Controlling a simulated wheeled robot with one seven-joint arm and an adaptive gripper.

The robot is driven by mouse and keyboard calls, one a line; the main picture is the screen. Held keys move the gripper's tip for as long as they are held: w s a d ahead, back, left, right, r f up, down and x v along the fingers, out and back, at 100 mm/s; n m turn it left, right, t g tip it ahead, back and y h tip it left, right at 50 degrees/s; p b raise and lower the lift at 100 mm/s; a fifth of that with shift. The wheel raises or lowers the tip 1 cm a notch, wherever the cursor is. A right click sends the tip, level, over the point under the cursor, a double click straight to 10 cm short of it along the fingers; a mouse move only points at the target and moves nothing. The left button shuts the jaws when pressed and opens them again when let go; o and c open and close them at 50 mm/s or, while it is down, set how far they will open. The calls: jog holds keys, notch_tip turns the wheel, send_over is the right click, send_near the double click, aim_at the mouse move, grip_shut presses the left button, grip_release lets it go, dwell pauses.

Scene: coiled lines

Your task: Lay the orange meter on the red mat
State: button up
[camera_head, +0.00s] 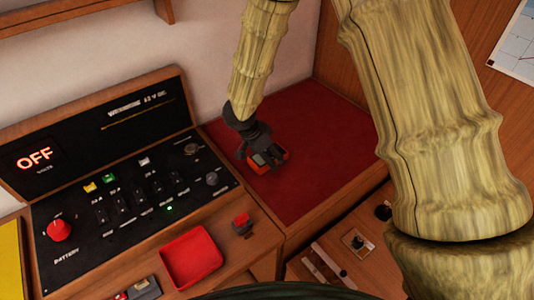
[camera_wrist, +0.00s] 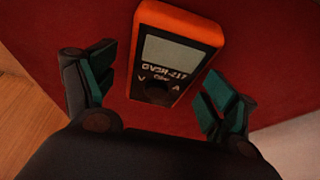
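The orange meter (camera_head: 281,155) lies on the red mat (camera_head: 330,130), near its left edge in the head view. In the wrist view the meter (camera_wrist: 207,33) shows its grey screen and dark dial face up, with the red mat (camera_wrist: 60,25) around it. My gripper (camera_head: 256,153) is low over the meter and hides part of it. In the wrist view my gripper (camera_wrist: 158,88) is open, with one finger on each side of the meter's lower end. A gap of red shows between each finger and the meter.
A black switch panel (camera_head: 125,195) with an OFF display stands left of the mat. A red tray (camera_head: 191,258) and a small red-topped part (camera_head: 242,223) sit in front of the panel. A wooden wall (camera_head: 345,65) rises behind the mat. The mat's middle and right are clear.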

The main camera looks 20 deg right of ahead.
jog(key=shift+r, duration=0.1)
jog(key=b+v, duration=0.1)
jog(key=v, duration=1.1)
